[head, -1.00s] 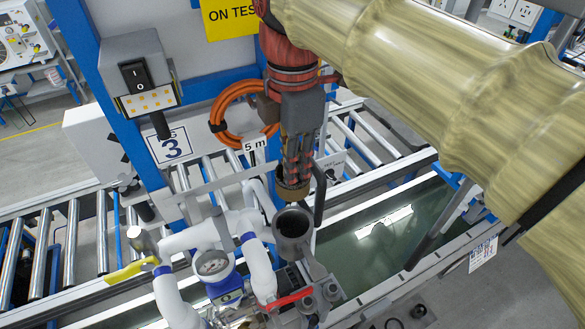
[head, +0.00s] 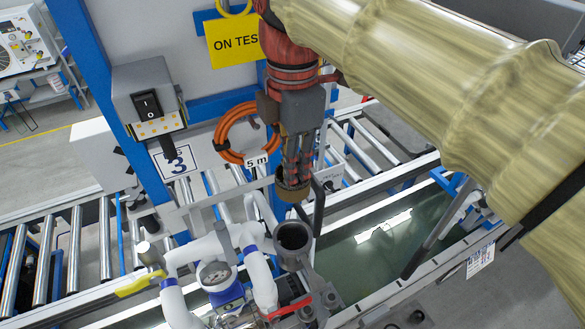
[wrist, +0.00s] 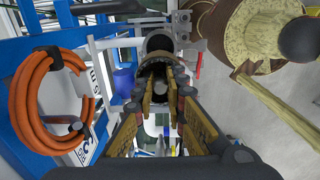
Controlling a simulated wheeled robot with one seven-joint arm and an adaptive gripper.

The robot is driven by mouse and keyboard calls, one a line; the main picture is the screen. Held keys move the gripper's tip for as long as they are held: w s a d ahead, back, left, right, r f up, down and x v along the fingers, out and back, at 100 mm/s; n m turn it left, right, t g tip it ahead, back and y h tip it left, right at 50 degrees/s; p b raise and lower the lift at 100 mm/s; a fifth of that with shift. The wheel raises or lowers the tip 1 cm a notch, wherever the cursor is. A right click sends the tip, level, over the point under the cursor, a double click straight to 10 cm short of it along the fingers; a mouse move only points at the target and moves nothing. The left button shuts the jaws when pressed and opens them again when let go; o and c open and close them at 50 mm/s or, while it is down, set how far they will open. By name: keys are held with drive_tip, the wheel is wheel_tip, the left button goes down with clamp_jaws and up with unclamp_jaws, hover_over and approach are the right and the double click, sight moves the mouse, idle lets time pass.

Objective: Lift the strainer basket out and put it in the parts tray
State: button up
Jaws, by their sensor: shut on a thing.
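The strainer basket (head: 293,188), a brass-coloured mesh cup, hangs in my gripper (head: 297,172) in the head view. My gripper points down and is shut on the basket's upper part. The basket is clear of the open strainer housing (head: 293,238), a grey round-mouthed body just below it in the picture. In the wrist view my gripper (wrist: 155,92) has its fingers on both sides of the basket, whose dark round opening (wrist: 153,72) shows between them. The housing mouth (wrist: 159,42) shows beyond. I cannot make out the parts tray in either view.
White pipes with a pressure gauge (head: 214,275), a yellow lever (head: 141,283) and a red lever (head: 288,308) surround the housing. An orange hose coil (head: 237,135) hangs on the blue frame behind. A roller conveyor (head: 75,250) runs behind; a green water tank (head: 375,240) lies at right.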

drive_tip(key=shift+r+p, duration=1.3)
drive_tip(key=shift+r, duration=0.4)
drive_tip(key=s+d+r, duration=0.5)
drive_tip(key=s+d, duration=0.1)
drive_tip(key=s, duration=0.4)
drive_tip(key=shift+s+d, duration=0.15)
